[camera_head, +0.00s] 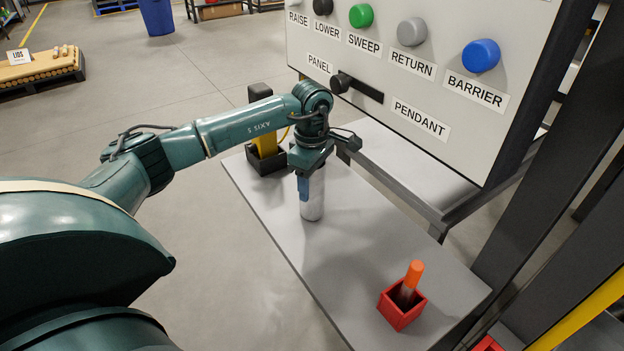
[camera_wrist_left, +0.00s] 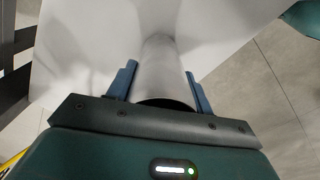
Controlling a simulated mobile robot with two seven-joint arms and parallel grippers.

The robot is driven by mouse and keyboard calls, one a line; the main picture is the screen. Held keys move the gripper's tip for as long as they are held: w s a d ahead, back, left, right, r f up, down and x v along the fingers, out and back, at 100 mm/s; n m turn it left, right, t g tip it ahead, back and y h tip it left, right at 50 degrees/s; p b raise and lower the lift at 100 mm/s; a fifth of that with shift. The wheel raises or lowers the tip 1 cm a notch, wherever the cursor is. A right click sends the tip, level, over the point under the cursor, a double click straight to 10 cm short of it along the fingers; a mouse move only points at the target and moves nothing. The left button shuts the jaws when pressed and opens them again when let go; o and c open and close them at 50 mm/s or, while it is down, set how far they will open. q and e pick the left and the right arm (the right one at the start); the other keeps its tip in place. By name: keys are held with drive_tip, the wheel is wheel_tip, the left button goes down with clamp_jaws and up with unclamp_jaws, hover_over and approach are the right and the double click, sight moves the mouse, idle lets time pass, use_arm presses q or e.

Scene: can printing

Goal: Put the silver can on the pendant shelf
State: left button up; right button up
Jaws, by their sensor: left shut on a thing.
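The silver can (camera_head: 313,206) is upright at the grey shelf (camera_head: 354,240) below the control panel. My left gripper (camera_head: 304,186) points down from above with its fingers on either side of the can. In the left wrist view the can (camera_wrist_left: 163,70) lies between the two blue fingers of the left gripper (camera_wrist_left: 163,88), which is shut on it. I cannot tell whether the can's base touches the shelf surface. My right gripper is not in view.
A red holder (camera_head: 400,309) with an orange-capped marker (camera_head: 412,275) stands on the shelf's near right part. A black and yellow object (camera_head: 265,145) stands at its far left corner. The control panel (camera_head: 420,75) with several buttons overhangs the back. Shelf between can and holder is clear.

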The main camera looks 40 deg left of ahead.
use_arm(q)
drive_tip(key=shift+f, duration=0.2)
drive_tip(key=o, duration=0.9)
drive_tip(key=shift+r, duration=0.1)
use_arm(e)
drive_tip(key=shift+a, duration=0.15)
use_arm(q)
drive_tip(key=shift+o, duration=0.2)
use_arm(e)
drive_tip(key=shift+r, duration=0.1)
use_arm(q)
drive_tip(key=shift+r, duration=0.3)
wheel_tip(320, 180, up, 6)
drive_tip(key=shift+r+b, duration=0.1)
drive_tip(key=shift+b, duration=0.25)
drive_tip(key=shift+r, duration=0.5)
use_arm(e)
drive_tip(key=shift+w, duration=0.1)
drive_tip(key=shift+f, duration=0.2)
